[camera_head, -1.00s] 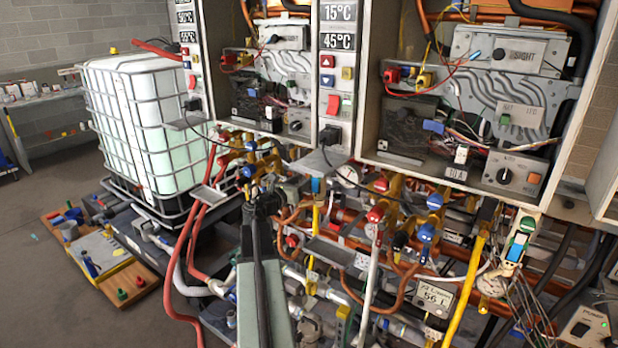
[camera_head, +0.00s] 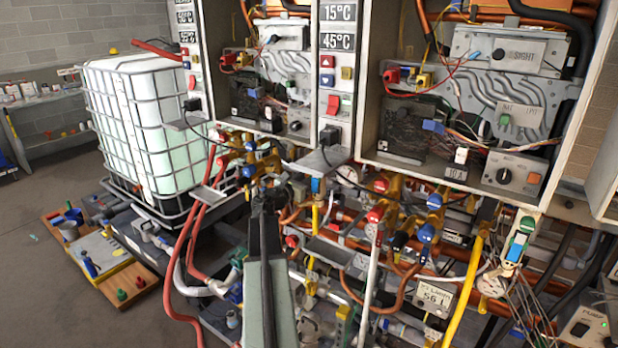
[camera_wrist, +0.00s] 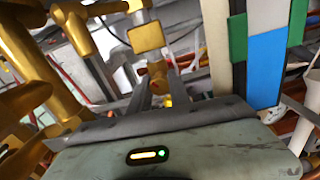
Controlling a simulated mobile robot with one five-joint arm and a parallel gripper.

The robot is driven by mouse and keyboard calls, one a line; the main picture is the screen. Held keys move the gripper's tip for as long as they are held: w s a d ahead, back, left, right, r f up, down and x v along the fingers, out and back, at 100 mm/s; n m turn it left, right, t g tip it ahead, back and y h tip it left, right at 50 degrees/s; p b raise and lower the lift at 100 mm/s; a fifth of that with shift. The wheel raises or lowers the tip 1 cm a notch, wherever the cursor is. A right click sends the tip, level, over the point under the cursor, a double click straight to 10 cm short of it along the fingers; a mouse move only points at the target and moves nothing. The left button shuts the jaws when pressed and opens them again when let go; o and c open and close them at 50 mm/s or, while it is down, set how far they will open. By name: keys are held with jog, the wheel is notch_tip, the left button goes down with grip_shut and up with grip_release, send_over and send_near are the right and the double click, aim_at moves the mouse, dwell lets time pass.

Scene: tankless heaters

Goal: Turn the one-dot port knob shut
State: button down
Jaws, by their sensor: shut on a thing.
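My gripper (camera_head: 264,186) reaches up from the bottom middle of the head view to the gold valves below the left heater cabinet. In the wrist view my gripper (camera_wrist: 160,84) is shut on a small gold fitting (camera_wrist: 157,72) between its fingertips. A flat, square gold plate (camera_wrist: 146,37) stands just beyond that fitting. Blue knobs (camera_head: 248,171) sit on gold valves close to my gripper in the head view. No dot marking is legible, so I cannot tell which knob is the one-dot port knob.
Gold pipes (camera_wrist: 30,58) crowd the left of the wrist view. A green, white and blue block (camera_wrist: 265,50) stands close on the right. Red hoses (camera_head: 186,245) hang left of my arm, beside the caged white tank (camera_head: 150,125). Red and blue knobs (camera_head: 426,233) lie further right.

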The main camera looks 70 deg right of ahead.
jog(key=shift+m, duration=0.9)
jog(key=c, duration=1.2)
grip_release()
jog(key=v, duration=0.8)
